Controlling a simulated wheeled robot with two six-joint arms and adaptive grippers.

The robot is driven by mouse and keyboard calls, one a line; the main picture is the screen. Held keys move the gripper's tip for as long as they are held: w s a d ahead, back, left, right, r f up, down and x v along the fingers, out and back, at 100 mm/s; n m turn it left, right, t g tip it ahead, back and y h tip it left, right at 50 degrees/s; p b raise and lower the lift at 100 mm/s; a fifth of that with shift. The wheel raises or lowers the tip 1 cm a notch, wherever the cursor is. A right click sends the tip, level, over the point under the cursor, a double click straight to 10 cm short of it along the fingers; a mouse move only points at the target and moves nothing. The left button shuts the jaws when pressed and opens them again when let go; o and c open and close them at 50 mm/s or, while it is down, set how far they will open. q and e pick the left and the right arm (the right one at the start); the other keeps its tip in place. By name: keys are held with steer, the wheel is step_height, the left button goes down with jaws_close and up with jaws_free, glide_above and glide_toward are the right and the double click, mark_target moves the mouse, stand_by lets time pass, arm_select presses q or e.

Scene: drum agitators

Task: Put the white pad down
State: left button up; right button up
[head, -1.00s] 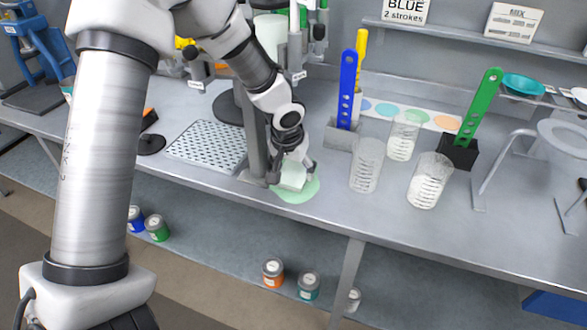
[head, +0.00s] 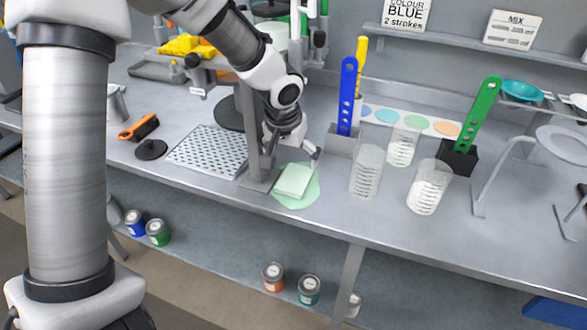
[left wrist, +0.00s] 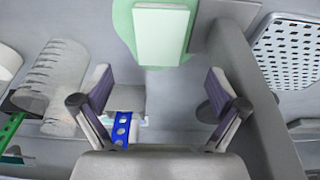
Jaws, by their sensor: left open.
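The white pad (head: 294,180) lies flat on a pale green round mat (head: 308,197) near the front edge of the bench. In the left wrist view the pad (left wrist: 160,36) rests on the green mat (left wrist: 123,16), clear of the fingers. My left gripper (head: 290,150) is open and empty, just behind and above the pad. My right gripper is in neither view.
A grey upright post (head: 251,135) stands close to the left of my gripper. A perforated plate (head: 208,150) lies further left. A blue paddle (head: 347,95) in a grey holder and several clear beakers (head: 367,171) stand to the right. Open bench lies in front of the beakers.

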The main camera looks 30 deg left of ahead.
arm_select(q)
steer(key=v, duration=0.4)
steer(key=shift+r, duration=0.4)
steer(key=shift+o, duration=0.3)
stand_by(3.8)
